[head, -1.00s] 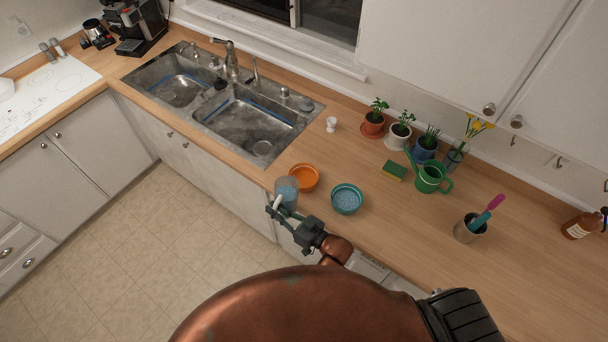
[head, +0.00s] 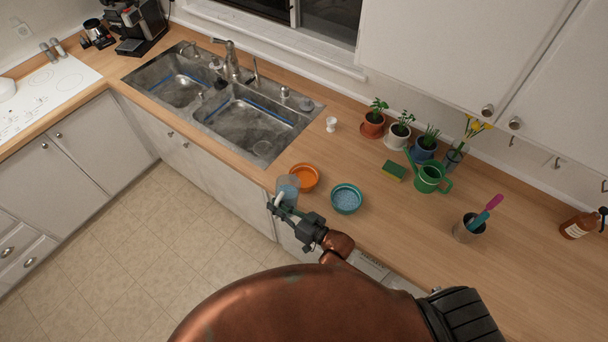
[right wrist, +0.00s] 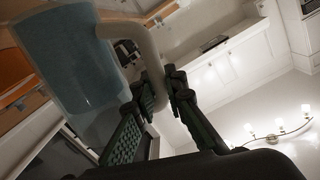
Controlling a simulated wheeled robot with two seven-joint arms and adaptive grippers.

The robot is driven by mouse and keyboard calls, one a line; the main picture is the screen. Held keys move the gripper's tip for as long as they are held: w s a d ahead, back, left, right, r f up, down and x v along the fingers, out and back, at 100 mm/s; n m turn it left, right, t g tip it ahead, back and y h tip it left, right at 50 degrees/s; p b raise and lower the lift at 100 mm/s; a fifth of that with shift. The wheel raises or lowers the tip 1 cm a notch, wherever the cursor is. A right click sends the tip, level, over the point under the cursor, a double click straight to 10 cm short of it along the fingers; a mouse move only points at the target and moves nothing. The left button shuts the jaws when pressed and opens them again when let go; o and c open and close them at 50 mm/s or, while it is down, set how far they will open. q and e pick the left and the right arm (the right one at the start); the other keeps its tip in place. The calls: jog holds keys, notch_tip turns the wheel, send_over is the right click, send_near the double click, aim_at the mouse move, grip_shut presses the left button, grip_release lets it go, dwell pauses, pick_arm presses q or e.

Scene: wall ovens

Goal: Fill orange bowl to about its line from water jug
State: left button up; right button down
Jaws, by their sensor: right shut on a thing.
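My right gripper (head: 279,207) is shut on the pale handle of the clear water jug (head: 289,186), at the counter's front edge. The jug holds bluish water and also fills the left of the right wrist view (right wrist: 68,65), where it looks tilted. The gripper's fingers (right wrist: 155,100) close around the handle there. The orange bowl (head: 305,180) stands on the counter just right of the jug, and its interior looks plain orange. I cannot make out its line or any water in it. Orange shows behind the jug in the wrist view. My left gripper is out of view.
A teal bowl (head: 347,199) with pale blue contents stands right of the orange bowl. A sponge (head: 394,171), green watering can (head: 430,178) and potted plants stand farther back right. The sink (head: 255,122) lies to the left.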

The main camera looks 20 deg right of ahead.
aim_at(282, 194)
jog(key=shift+w+d+r+m+g+p, duration=0.3)
jog(key=shift+w+d+r+m+p, duration=0.35)
jog(key=shift+w+r+m, duration=0.4)
dwell(1.1)
jog(key=shift+w+d+r+m, duration=0.2)
jog(key=shift+w+d+m, duration=0.3)
jog(key=shift+d+m, duration=0.15)
dwell(0.9)
jog(key=shift+w+d+r+m+g, duration=0.2)
jog(key=shift+w+d+m+g, duration=0.2)
jog(key=shift+w+d+m, duration=0.4)
dwell(0.7)
jog(key=shift+w+d+m, duration=0.25)
jog(key=shift+w+m, duration=0.15)
jog(key=shift+m, duration=0.4)
